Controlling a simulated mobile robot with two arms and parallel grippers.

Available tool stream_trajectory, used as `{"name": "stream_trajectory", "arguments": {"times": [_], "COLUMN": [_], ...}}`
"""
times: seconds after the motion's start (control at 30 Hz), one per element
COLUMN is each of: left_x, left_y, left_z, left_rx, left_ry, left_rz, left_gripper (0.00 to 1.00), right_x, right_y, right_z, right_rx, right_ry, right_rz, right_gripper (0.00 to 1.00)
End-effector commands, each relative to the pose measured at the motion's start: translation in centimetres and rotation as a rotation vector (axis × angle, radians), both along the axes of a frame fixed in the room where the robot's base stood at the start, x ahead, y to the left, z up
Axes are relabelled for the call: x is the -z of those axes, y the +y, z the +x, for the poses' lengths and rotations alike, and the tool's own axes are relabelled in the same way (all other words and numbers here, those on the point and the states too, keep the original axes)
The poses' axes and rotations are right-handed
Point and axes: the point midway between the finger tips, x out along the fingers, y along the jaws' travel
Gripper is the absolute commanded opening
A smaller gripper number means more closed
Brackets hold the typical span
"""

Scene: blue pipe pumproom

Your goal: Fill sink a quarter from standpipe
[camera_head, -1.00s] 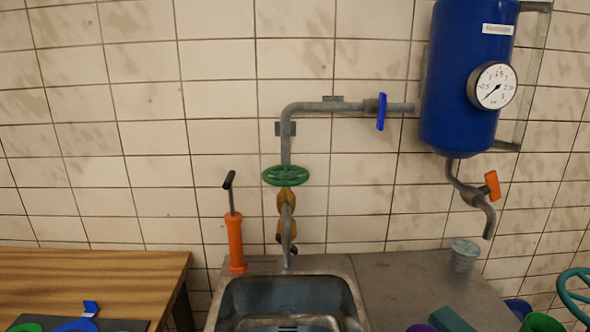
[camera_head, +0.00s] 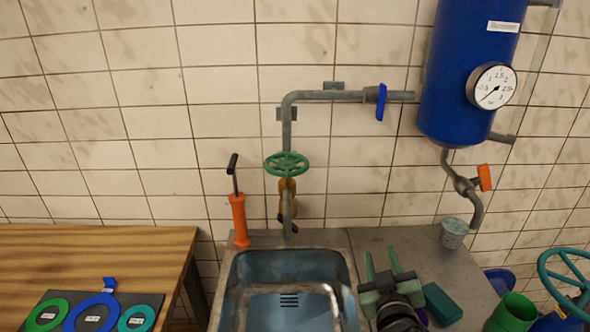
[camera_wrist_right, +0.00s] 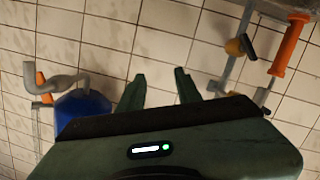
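The sink (camera_head: 240,285) is a steel basin in the counter; its slotted drain shows, and I cannot make out a water level. Above it the grey standpipe (camera_head: 287,125) comes down the wall, with a green handwheel (camera_head: 287,163), a brass valve body (camera_head: 287,186) and a spout pointing down at the basin's back edge. A blue lever (camera_head: 381,101) hangs across its horizontal run. My right gripper (camera_head: 382,260) is open and empty, over the counter right of the sink. Its parted fingers (camera_wrist_right: 160,92) show in the right wrist view. My left gripper is not in view.
An orange hand pump (camera_head: 239,220) stands left of the spout. A blue tank (camera_head: 455,80) with a gauge (camera_head: 491,86) and orange-levered outlet (camera_head: 484,177) hangs right, above a grey cup (camera_head: 454,232). A wooden table (camera_head: 90,255) with ringed discs is left.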

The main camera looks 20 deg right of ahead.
Motion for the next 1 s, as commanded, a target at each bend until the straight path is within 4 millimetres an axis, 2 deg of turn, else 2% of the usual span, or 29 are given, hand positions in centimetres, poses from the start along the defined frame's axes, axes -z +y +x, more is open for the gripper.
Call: {"name": "stream_trajectory", "arguments": {"times": [0.03,0.13,0.2,0.3,0.4,0.47,0.6,0.7,0.83,1.0], "left_x": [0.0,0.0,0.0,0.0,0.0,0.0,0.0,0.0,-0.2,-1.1], "left_y": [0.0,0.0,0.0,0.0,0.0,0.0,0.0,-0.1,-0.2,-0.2], "left_z": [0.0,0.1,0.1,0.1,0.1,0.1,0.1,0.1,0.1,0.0], "left_rx": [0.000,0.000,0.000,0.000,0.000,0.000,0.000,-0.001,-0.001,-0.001], "left_ry": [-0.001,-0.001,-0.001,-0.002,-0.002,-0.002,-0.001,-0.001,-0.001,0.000], "left_rz": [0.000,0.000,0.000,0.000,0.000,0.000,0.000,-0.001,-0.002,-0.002], "left_gripper": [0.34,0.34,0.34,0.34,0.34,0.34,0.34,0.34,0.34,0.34], "right_x": [-4.1,-12.1,-16.3,-19.2,-18.8,-17.7,-14.7,-13.4,-12.7,-12.7], "right_y": [-0.3,1.4,3.9,8.1,10.9,11.4,10.6,9.6,9.3,10.5], "right_z": [1.9,4.4,5.5,7.0,8.8,10.0,12.2,13.1,14.0,16.1], "right_rx": [-0.027,-0.145,-0.265,-0.469,-0.658,-0.746,-0.869,-0.904,-0.919,-0.922], "right_ry": [-0.141,-0.405,-0.539,-0.620,-0.573,-0.501,-0.306,-0.207,-0.153,-0.152], "right_rz": [-0.086,-0.291,-0.453,-0.687,-0.890,-0.982,-1.109,-1.147,-1.159,-1.158], "right_gripper": [0.34,0.34,0.34,0.34,0.34,0.34,0.34,0.34,0.34,0.34]}}
